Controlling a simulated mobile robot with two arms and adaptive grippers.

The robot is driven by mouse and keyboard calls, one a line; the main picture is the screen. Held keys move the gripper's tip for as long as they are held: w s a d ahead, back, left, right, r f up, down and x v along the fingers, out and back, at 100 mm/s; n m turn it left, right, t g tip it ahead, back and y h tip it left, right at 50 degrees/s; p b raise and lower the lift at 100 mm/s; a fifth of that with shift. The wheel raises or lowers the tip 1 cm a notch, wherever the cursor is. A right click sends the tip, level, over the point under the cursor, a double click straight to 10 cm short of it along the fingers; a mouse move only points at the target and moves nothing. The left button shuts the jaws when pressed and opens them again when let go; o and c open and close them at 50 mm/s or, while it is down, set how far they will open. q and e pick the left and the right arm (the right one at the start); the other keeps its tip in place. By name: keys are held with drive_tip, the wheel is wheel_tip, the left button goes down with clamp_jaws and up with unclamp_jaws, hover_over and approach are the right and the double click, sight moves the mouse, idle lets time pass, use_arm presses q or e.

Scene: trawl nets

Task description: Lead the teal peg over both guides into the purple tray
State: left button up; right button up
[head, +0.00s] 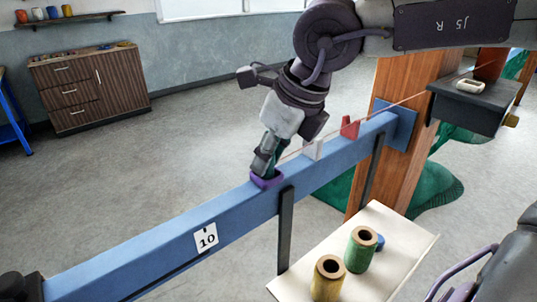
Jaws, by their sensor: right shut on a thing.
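My right gripper (263,162) is shut on the teal peg (273,143), which is mostly hidden by the fingers. The gripper points down at the purple tray (267,182) on top of the blue beam (150,244). Its tips are just at or over the tray; I cannot tell whether the peg touches the tray. A thin line runs from the gripper up to the right, past the white guide (313,150) and the red guide (350,128). It appears to pass at their tops; its exact seating is too small to tell. My left gripper is not in view.
The line runs on toward a dark box (470,108) beside the wooden post (398,88). A pale board (398,222) at the front right holds a green spool (361,250), a yellow spool (327,280) and a blue item. The beam is bare left of the tray, except a "10" tag (206,238).

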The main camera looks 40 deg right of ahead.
drive_tip(key=shift+f+b, duration=0.25)
drive_tip(key=shift+b, duration=0.1)
drive_tip(key=o, duration=0.9)
drive_tip(key=shift+o, duration=0.2)
drive_tip(key=shift+r, duration=0.1)
drive_tip(key=v, duration=1.2)
